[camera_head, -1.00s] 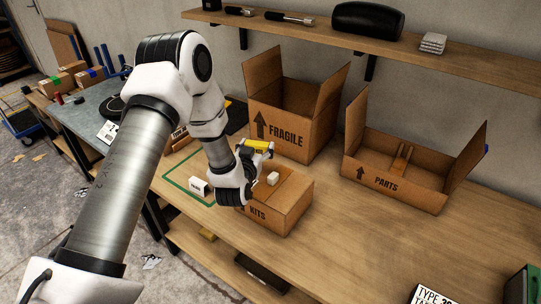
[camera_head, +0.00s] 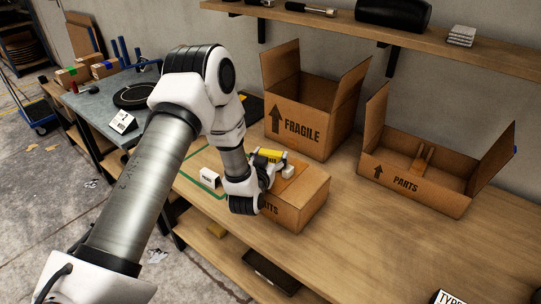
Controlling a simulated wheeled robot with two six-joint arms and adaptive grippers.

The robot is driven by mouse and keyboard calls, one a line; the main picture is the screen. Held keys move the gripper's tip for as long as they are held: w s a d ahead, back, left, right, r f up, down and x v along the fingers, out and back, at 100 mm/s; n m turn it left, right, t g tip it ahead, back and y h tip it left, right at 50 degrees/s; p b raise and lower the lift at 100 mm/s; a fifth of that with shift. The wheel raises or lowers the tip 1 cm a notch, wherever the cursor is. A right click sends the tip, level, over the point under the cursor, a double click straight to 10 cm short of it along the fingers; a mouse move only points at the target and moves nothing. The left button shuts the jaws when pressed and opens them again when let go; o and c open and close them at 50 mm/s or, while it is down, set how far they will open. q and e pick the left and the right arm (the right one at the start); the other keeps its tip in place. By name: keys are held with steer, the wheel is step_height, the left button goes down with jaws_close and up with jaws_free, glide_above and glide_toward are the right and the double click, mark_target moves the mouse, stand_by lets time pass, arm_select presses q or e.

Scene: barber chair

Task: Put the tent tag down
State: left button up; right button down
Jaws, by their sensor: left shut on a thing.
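A small white tent tag (camera_head: 209,177) with dark print stands on the wooden bench, in the green taped outline (camera_head: 187,177). My left gripper (camera_head: 276,167) is to its right, at the left side and top of the KITS box (camera_head: 304,197). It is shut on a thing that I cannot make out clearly. A yellow piece (camera_head: 270,155) shows at the gripper; whether it is the held thing I cannot tell. A small white piece (camera_head: 288,171) shows just right of the gripper, over the box top. My right gripper is not in view.
The open FRAGILE box (camera_head: 310,128) stands behind the KITS box. The open PARTS box (camera_head: 415,185) stands to the right. A shelf (camera_head: 345,29) runs above. A white card (camera_head: 123,122) is on the grey table at left.

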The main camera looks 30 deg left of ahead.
arm_select(q)
steer(key=shift+f+b, duration=0.45)
steer(key=shift+f, duration=0.15)
steer(key=o, duration=1)
steer(key=shift+c, duration=0.2)
steer(key=shift+s, duration=0.1)
steer(key=v, duration=1.2)
steer(key=shift+a+f, duration=0.1)
